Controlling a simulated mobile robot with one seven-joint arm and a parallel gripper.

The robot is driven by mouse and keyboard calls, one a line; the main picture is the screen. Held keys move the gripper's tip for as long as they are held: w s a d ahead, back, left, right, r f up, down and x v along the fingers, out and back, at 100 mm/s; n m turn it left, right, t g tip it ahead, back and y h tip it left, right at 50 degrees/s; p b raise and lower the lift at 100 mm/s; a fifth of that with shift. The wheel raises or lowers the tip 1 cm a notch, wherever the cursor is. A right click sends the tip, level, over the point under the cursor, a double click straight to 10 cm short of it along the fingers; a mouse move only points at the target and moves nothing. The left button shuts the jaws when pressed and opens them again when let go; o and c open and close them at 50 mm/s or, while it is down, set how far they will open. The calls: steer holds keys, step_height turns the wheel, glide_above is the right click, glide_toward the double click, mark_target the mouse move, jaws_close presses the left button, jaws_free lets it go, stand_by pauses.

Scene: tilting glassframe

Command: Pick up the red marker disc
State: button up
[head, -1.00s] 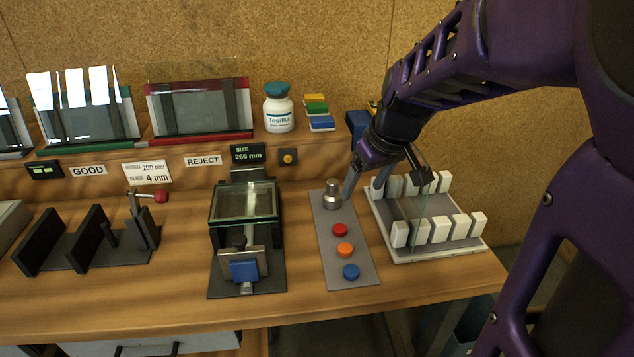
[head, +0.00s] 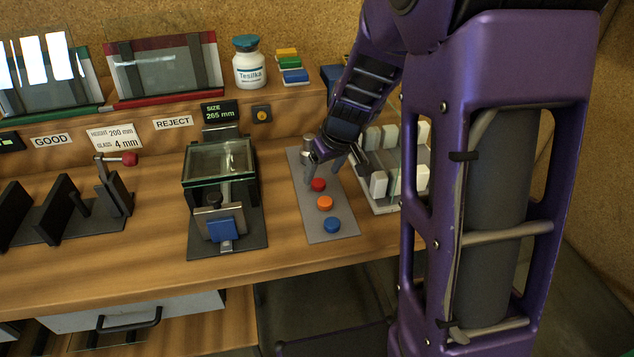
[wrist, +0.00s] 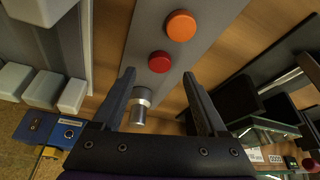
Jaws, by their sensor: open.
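The red marker disc (head: 318,184) lies on a grey strip (head: 332,236) on the bench, behind the orange disc (head: 325,203) and the blue disc (head: 332,225). My gripper (head: 324,170) is over the back of the strip, close to the red disc. In the wrist view the red disc (wrist: 160,62) is just beyond the fingertips, roughly midway between them. My gripper (wrist: 160,80) is open with nothing between its tips. A metal cylinder (wrist: 140,104) shows between the fingers, nearer the palm. The orange disc (wrist: 180,26) is farther out.
A rack with white blocks (head: 379,184) stands right of the strip, partly hidden by my arm. A glass-topped fixture (head: 222,170) with a blue block (head: 222,229) stands to the left. A white jar (head: 250,70) is on the shelf behind.

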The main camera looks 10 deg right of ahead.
mark_target(319, 182)
steer(key=x, duration=0.3)
steer(key=shift+f, duration=0.2)
steer(key=shift+c, duration=0.2)
jaws_close()
